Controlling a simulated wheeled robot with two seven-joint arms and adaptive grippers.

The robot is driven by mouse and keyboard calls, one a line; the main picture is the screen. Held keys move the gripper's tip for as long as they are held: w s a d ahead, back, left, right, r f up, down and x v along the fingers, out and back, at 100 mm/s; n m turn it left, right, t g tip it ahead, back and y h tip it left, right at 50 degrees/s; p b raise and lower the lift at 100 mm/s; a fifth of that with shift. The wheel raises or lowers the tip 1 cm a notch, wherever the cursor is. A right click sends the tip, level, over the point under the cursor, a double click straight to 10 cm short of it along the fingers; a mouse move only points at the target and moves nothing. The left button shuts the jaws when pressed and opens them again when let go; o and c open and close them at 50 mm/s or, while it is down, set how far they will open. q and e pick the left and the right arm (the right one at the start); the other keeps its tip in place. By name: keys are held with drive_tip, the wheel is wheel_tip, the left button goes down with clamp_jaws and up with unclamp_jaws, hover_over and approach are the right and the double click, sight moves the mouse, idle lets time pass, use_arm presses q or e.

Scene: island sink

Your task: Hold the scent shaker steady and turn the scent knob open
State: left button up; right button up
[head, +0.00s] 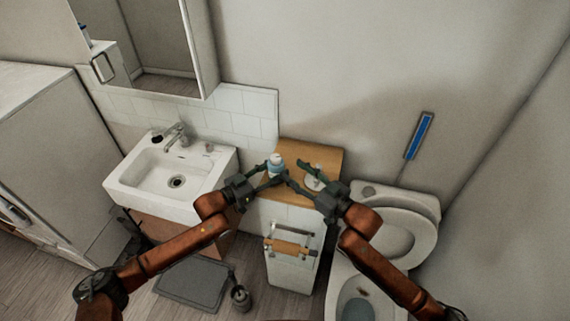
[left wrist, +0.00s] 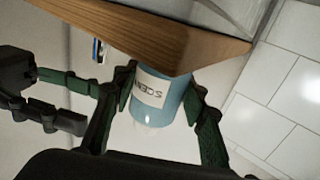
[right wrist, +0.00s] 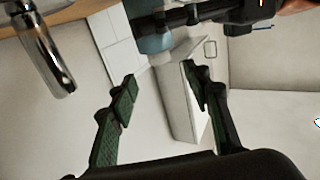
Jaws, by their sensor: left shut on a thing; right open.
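In the left wrist view the shaker (left wrist: 168,97) shows a white label with partly readable lettering, and a pale top that looks like the scent knob (left wrist: 148,123). My left gripper (left wrist: 165,100) is shut on the shaker's body, one finger on each side. My right gripper (head: 298,173) is open and empty, just right of the shaker. In the right wrist view the shaker (right wrist: 154,43) is partly hidden by my left gripper, beyond the right fingertips.
A shiny metal object (head: 314,181) stands on the ledge behind my right gripper. A white sink (head: 150,186) with a faucet (head: 175,133) is on the left. A toilet (head: 425,235) is on the right.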

drive_tip(key=v, duration=0.2)
drive_tip(key=shift+s+d, duration=0.15)
drive_tip(key=shift+s, duration=0.05)
use_arm(q)
drive_tip(key=o, duration=1.4)
drive_tip(key=shift+c, duration=0.2)
